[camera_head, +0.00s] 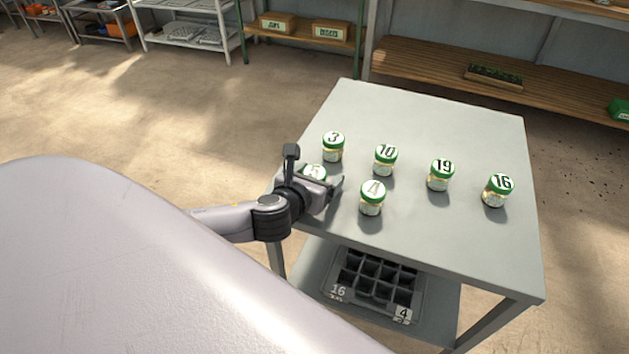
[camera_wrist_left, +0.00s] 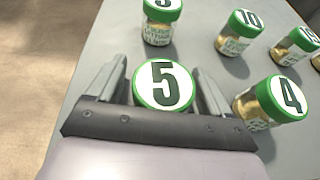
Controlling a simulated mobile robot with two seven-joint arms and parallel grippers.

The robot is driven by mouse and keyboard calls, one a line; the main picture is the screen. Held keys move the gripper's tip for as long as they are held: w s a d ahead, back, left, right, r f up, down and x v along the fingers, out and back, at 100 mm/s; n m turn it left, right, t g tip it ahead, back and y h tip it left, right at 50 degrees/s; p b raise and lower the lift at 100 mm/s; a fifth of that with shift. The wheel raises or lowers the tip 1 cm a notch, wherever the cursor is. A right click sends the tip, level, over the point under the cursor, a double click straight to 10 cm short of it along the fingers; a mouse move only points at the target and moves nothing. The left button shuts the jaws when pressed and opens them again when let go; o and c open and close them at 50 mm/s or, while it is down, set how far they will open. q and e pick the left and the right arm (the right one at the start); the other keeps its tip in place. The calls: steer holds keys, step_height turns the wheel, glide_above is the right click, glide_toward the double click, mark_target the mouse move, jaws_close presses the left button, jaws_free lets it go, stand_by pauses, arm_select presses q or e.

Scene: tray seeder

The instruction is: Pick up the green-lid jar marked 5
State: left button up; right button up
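The green-lid jar marked 5 (camera_wrist_left: 162,86) stands upright between the two fingers of my left gripper (camera_wrist_left: 158,85) in the left wrist view. A gap shows between each finger and the lid, so the gripper is open around the jar. In the head view the same jar (camera_head: 314,171) is mostly hidden behind my left gripper (camera_head: 334,184), near the left edge of the grey table (camera_head: 440,122). The jar marked 4 (camera_head: 372,198) stands just to its right, close to the right finger in the wrist view. My right gripper is not in view.
Jars marked 3 (camera_head: 333,146), 10 (camera_head: 385,160), 19 (camera_head: 440,175) and 16 (camera_head: 497,190) stand on the table. A black cell tray (camera_head: 347,290) with number cards lies on the lower shelf. The table's far part is clear. Shelves line the back wall.

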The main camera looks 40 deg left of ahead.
arm_select(q)
steer(key=c, duration=0.9)
steer(key=shift+c, duration=0.3)
steer(key=shift+r, duration=0.15)
